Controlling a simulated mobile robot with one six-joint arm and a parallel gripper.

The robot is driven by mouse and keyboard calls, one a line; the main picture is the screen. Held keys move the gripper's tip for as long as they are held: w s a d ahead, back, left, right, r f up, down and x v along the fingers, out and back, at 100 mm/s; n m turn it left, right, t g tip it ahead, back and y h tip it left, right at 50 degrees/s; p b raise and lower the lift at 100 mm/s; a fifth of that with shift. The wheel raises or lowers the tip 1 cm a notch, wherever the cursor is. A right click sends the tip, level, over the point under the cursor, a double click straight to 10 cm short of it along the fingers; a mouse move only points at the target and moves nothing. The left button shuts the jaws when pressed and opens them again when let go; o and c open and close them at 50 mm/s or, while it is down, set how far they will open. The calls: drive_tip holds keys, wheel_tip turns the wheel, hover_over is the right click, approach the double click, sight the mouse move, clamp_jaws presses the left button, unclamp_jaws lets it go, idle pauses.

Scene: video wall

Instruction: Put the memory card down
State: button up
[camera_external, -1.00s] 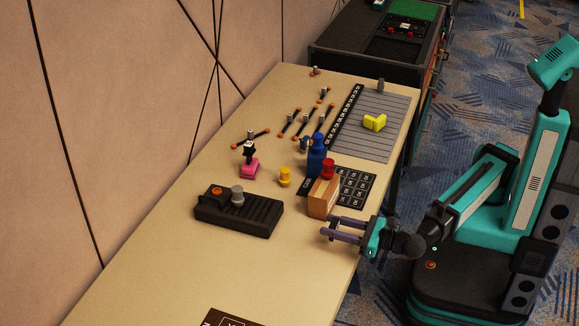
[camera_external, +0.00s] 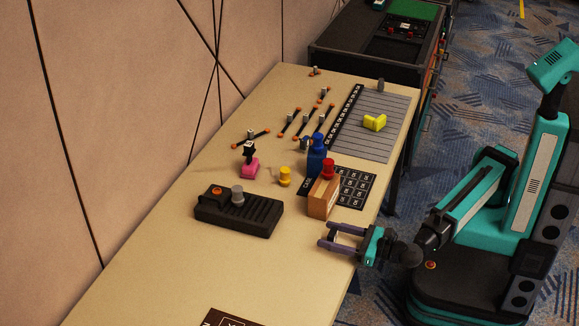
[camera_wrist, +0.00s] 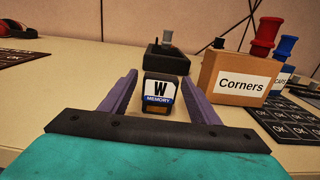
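The memory card (camera_wrist: 158,90) is a small dark block with a white label reading "W" and "MEMORY". In the wrist view it sits upright between the tips of my gripper's purple fingers (camera_wrist: 160,85), with both fingers close against its sides. My gripper (camera_external: 326,235) is shut on it, low near the right edge of the table. In the external view the card is too small and dark to make out.
A tan "Corners" box (camera_wrist: 236,78) with a red knob stands to the right, beside a mat of "OK" squares (camera_external: 357,188). A black device (camera_external: 238,213) lies beyond. The near table (camera_external: 240,280) is mostly clear, apart from a dark sign (camera_external: 232,318).

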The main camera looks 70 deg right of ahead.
drive_tip(key=shift+r, duration=0.2)
drive_tip(key=shift+s, duration=0.75)
drive_tip(key=s+p, duration=0.2)
drive_tip(key=s, duration=0.8)
drive_tip(key=shift+s, duration=0.3)
